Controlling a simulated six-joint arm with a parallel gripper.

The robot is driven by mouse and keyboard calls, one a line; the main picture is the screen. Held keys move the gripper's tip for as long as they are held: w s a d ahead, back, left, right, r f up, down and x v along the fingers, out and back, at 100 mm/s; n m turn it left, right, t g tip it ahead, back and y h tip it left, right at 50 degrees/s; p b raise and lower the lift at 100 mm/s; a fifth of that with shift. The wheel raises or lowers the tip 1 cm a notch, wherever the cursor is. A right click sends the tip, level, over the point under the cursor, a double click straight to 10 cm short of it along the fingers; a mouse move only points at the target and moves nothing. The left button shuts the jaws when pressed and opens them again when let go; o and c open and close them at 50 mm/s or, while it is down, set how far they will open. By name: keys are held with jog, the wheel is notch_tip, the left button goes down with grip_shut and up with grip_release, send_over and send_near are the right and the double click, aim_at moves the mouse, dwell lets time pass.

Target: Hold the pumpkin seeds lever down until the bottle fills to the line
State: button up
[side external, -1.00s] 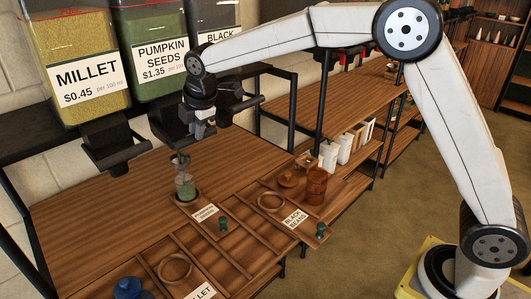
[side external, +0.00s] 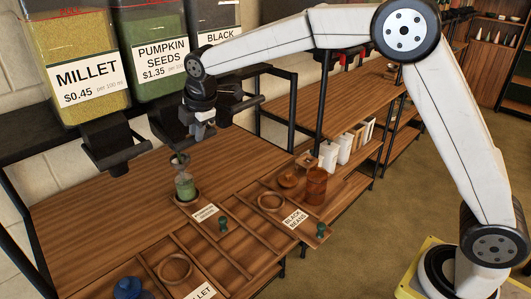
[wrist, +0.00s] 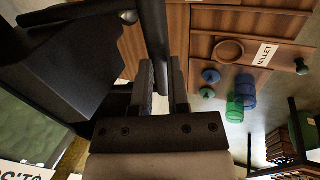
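The pumpkin seeds dispenser (side external: 161,58) holds green seeds behind its label. Below its black spout, a clear bottle (side external: 185,187) stands upright in a round holder, with green seeds in its lower part. A fill line on it is too small to make out. My gripper (side external: 203,128) is at the spout, above the bottle; it also shows in the wrist view (wrist: 163,88). Its fingers are a little apart, with the black lever bar (wrist: 153,38) running to them. Whether they grip the bar or only touch it is unclear.
The millet dispenser (side external: 82,68) stands to the left. An orange jar (side external: 316,186) and an empty ring holder (side external: 271,202) are at the right of the wooden counter (side external: 100,190). A blue jar (side external: 128,288) is at the front left, near the millet label.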

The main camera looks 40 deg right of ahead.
jog(key=shift+s+r, duration=0.1)
jog(key=shift+r, duration=0.15)
dwell(0.7)
jog(key=shift+s+r, duration=0.1)
jog(key=shift+r, duration=2.25)
jog(key=shift+r, duration=0.1)
jog(key=shift+r, duration=2.4)
jog(key=s+d+f+m, duration=0.4)
jog(key=s+f+m, duration=0.2)
jog(key=s, duration=0.3)
jog(key=s+d+f+m+g, duration=0.1)
jog(key=s+d+f+m, duration=0.3)
jog(key=s+f+m, duration=0.2)
jog(key=s+d+f+m, duration=0.5)
jog(key=s+f, duration=0.5)
jog(key=s, duration=0.3)
jog(key=shift+m, duration=0.5)
